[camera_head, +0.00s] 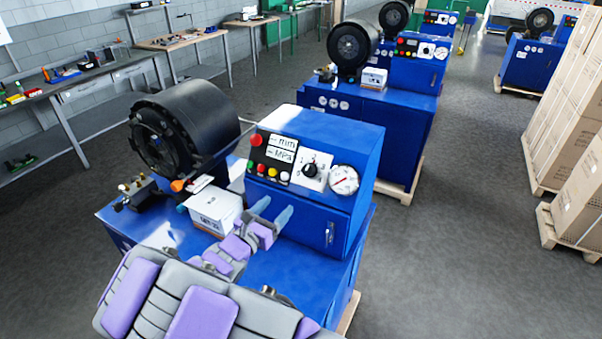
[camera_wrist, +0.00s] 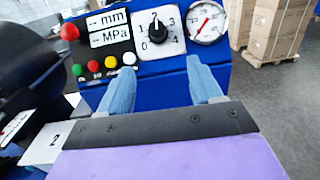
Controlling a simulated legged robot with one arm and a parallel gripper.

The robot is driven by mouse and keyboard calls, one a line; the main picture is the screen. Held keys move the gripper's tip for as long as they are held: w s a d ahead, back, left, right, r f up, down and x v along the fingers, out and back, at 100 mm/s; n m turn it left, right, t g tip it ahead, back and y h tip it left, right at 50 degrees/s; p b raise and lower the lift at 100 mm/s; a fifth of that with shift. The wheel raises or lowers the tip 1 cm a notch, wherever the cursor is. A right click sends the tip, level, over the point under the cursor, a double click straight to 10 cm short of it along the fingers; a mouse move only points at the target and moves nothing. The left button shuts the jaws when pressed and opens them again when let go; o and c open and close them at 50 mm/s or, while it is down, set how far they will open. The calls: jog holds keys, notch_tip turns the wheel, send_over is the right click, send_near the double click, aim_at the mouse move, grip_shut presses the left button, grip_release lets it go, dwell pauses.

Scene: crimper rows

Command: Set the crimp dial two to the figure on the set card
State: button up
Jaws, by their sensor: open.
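The crimp dial (camera_head: 310,170) is a black knob on a white plate on the blue machine's sloped panel. In the wrist view the dial (camera_wrist: 157,32) has figures 0 to 4 around it, and its white mark points up, about at 2. My gripper (camera_head: 272,211) is open and empty, just below and in front of the panel. In the wrist view my gripper (camera_wrist: 162,84) has its two fingers spread below the dial, apart from it. A white surface with a dark 2 (camera_wrist: 55,139) shows at lower left; I cannot tell whether it is the set card.
A pressure gauge (camera_wrist: 206,22) sits right of the dial. A red button (camera_wrist: 69,32) and several coloured buttons (camera_wrist: 95,66) are to its left. A white box (camera_head: 216,211) stands left of my gripper, beside the black crimper head (camera_head: 190,125). Similar machines (camera_head: 370,110) stand behind.

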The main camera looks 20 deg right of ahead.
send_near(305, 174)
jog(key=shift+n, duration=0.3)
jog(key=x, duration=0.9)
jog(key=shift+w+d+b, duration=0.1)
jog(key=shift+w+b, duration=0.15)
jog(key=shift+b, duration=0.15)
jog(key=shift+c, duration=0.3)
jog(key=c, duration=1)
jog(key=shift+s+n+t+y, duration=0.1)
jog(key=shift+n+t+y, duration=0.45)
jog(key=shift+n, duration=0.45)
